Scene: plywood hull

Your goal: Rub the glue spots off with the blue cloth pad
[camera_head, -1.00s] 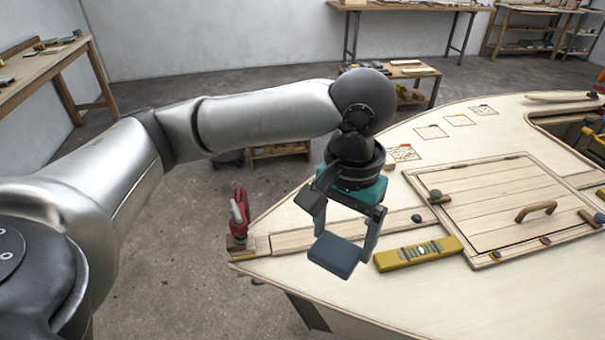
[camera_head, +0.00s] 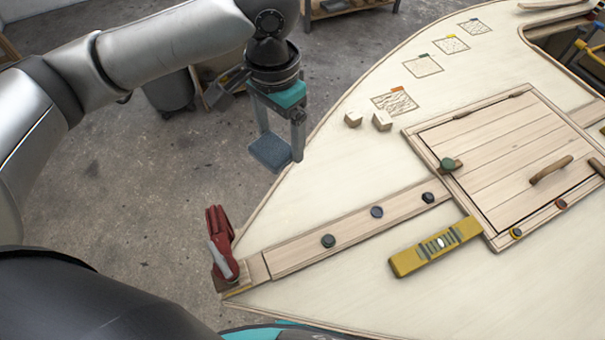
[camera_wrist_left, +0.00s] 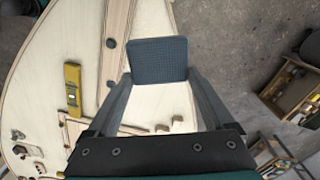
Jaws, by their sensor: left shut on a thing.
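The blue cloth pad (camera_head: 270,153) is held between the fingertips of my left gripper (camera_head: 282,138). In the head view it shows against the floor, just left of the hull's curved edge. The pale plywood deck (camera_head: 370,165) carries outlined squares with coloured tabs: an orange-tabbed one (camera_head: 396,102) with dense squiggly marks, a green-tabbed one (camera_head: 423,65), a yellow-tabbed one (camera_head: 451,44) and a farther one (camera_head: 475,27). Which marks are glue I cannot tell. My right gripper is out of view.
Two small wooden blocks (camera_head: 382,121) stand near the orange-tabbed square. A plank with dark knobs (camera_head: 377,212), a yellow level (camera_head: 437,246), a red clamp (camera_head: 221,245) and a hatch with a handle (camera_head: 551,170) occupy the deck's nearer part.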

